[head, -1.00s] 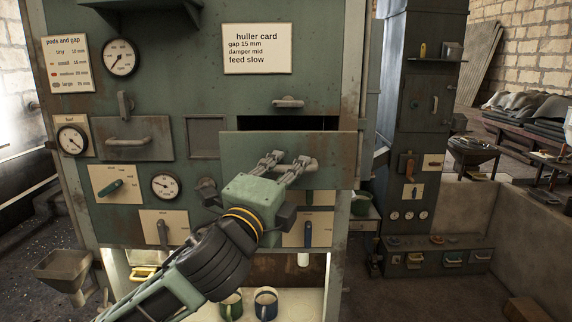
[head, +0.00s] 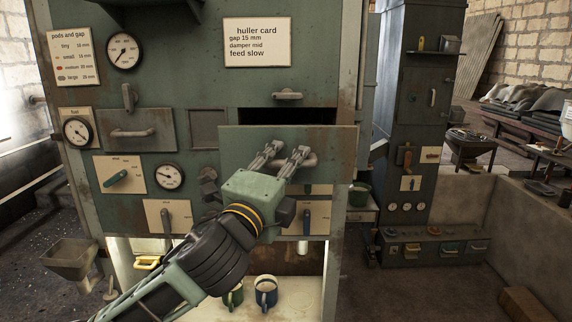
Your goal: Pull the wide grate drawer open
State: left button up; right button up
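The wide grate drawer (head: 240,150) is a grey-green rusty-edged front in the middle of the machine. It stands out from the panel, with a dark gap (head: 288,115) showing above its top edge. Its grey bar handle (head: 311,160) is at the centre of the front. My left gripper (head: 290,160) reaches up from the lower left, and its two fingers are closed around the handle. The gripper's body hides the drawer's lower middle edge. My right gripper is not in view.
A smaller shut drawer (head: 138,135) with a handle is to the left, among gauges and levers. Two mugs (head: 265,292) stand on a lit shelf below. A hopper (head: 69,258) stands at lower left. Open floor (head: 400,295) lies to the right.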

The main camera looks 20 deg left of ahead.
pick_arm(q)
jog(key=shift+s+r, duration=0.1)
jog(key=d+v, duration=0.1)
jog(key=v, duration=0.6)
jog(key=shift+s+a, duration=0.2)
jog(key=shift+a, duration=0.35)
jog(key=shift+f, duration=0.2)
